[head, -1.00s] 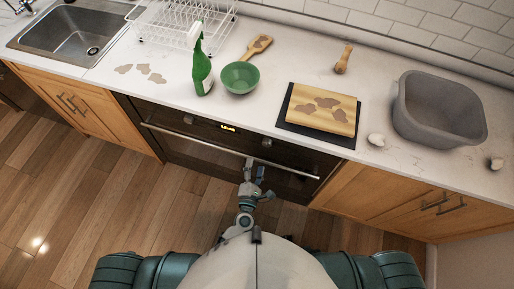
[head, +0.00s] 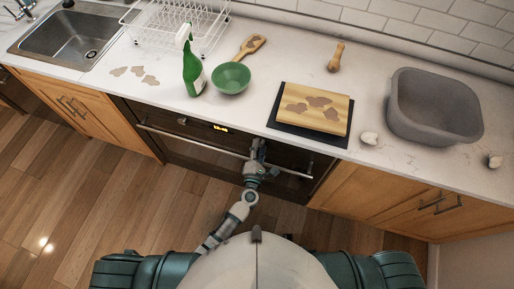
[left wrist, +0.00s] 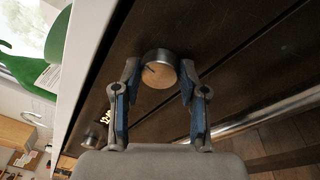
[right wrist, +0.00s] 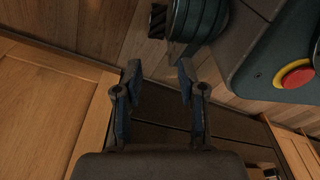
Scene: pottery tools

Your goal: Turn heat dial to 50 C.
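The black oven front (head: 190,150) has a lit display (head: 218,128) and a dial (head: 182,121) to its left. Another round metal dial (left wrist: 160,71), with a dark mark on its face, is close in the left wrist view. My left gripper (head: 258,147) hides this dial in the head view. My left gripper (left wrist: 160,80) is open, with one finger on each side of the dial; whether they touch it is unclear. No readable temperature scale shows. My right gripper (right wrist: 160,75) is open and empty in its wrist view, and out of the head view.
The oven's long handle bar (head: 205,146) runs just below the dials. On the counter above are a green spray bottle (head: 192,75), a green bowl (head: 231,78), a wooden board (head: 318,120) and a grey tub (head: 433,108). The floor in front is clear.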

